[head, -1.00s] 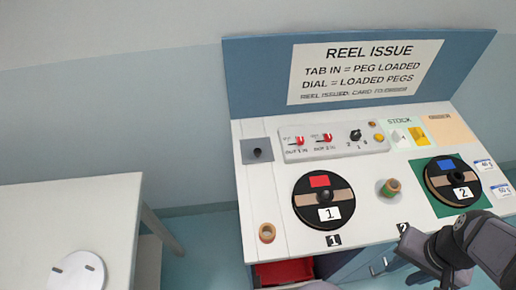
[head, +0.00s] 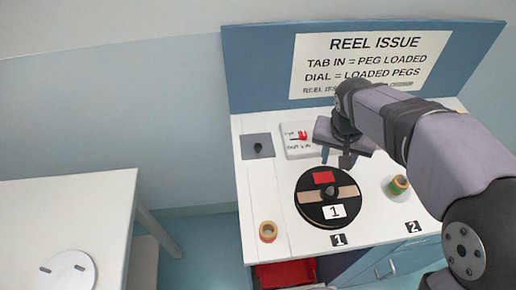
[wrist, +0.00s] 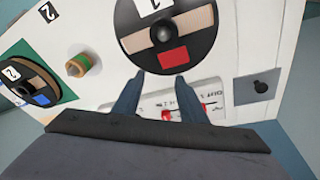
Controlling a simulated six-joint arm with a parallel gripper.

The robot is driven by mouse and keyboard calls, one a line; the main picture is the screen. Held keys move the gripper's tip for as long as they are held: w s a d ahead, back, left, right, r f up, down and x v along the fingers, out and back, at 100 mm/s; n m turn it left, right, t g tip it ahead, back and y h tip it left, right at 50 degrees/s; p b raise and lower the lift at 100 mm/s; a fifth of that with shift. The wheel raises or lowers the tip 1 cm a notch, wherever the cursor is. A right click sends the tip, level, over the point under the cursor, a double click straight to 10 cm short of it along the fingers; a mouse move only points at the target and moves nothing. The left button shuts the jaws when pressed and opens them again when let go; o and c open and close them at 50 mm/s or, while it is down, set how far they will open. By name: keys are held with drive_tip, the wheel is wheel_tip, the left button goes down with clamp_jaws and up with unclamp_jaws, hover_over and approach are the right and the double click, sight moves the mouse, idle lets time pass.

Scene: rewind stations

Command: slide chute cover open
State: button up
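A grey square plate (head: 249,152) with a dark knob (head: 258,147) is set in the back left of the white worktop; I take it to be the chute cover. It covers whatever lies beneath it. The plate also shows at the right of the wrist view (wrist: 244,92), with its knob (wrist: 260,87). My gripper (head: 335,162) is to the right of the plate, above the worktop between the switch panel and reel 1. In the wrist view its two fingers (wrist: 159,78) are spread apart with nothing between them.
Reel 1 (head: 312,206) and the switch panel (head: 293,150) with red switches lie close under my gripper. A spool (head: 398,185) and a brown ring (head: 268,231) stand on the worktop. A sign board rises behind. My arm hides the worktop's right side.

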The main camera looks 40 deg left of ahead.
drive_tip(key=s+a+b, duration=0.1)
drive_tip(key=s+a, duration=0.2)
drive_tip(key=a, duration=0.9)
drive_tip(key=n+t+y+b, duration=0.1)
drive_tip(key=y, duration=0.1)
approach(258, 147)
drive_tip(key=shift+p+x, duration=0.7)
drive_tip(key=shift+x, duration=3.25)
drive_tip(key=shift+a, duration=0.1)
drive_tip(key=shift+c, duration=0.5)
clamp_jaws()
